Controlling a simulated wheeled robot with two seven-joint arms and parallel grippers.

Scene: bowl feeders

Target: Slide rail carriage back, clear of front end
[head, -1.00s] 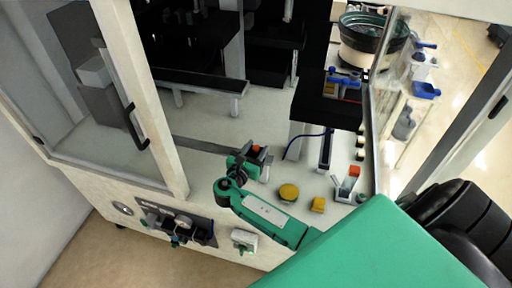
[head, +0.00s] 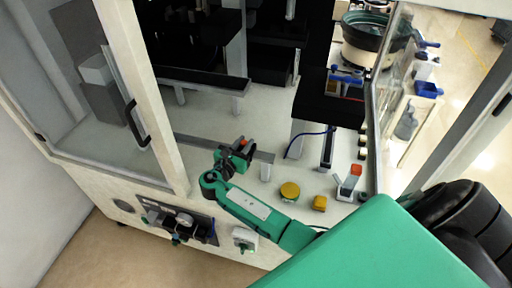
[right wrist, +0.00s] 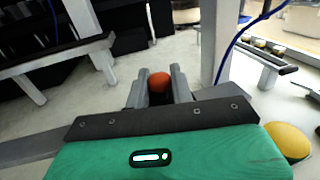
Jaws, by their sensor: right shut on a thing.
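My green right gripper (head: 240,149) is over the grey rail (head: 192,141) inside the machine enclosure. Its two grey fingers (right wrist: 158,86) are shut on the orange-red knob (right wrist: 159,82) of the rail carriage, which also shows as a small orange spot in the head view (head: 243,143). The gripper hides most of the carriage body. A length of bare rail (head: 264,156) with a support post under it shows to the right of the gripper, so the carriage stands back from that end. My left gripper is not in view.
A white door post (head: 160,95) stands to the left. A blue cable (head: 303,137) curves behind. The white deck behind the rail is mostly clear.

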